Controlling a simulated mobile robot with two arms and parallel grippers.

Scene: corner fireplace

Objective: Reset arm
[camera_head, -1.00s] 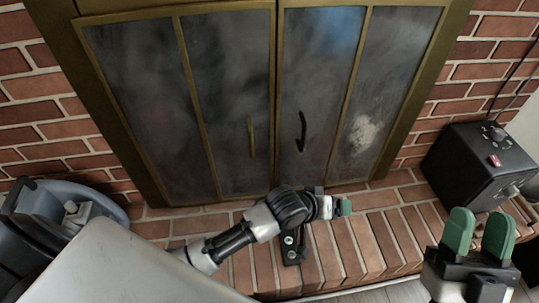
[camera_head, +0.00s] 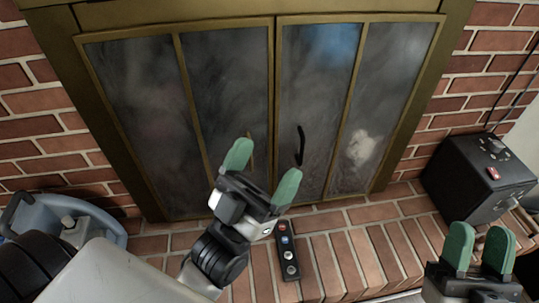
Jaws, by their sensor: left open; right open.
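My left gripper (camera_head: 262,172) has green fingertips spread apart. It is empty and raised in front of the closed glass fireplace doors (camera_head: 225,95), and it covers part of the left door handle. My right gripper (camera_head: 479,248) is at the lower right, green fingers up and apart, with nothing between them. A black remote-like strip with several round buttons (camera_head: 287,252) lies on the brick hearth, just below my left gripper and apart from it.
A black box with knobs and a red switch (camera_head: 480,174) stands at the right on the brick hearth (camera_head: 345,250). A blue-grey container (camera_head: 40,220) is at the lower left. Brick walls flank the brass-framed doors. The hearth between the strip and my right gripper is clear.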

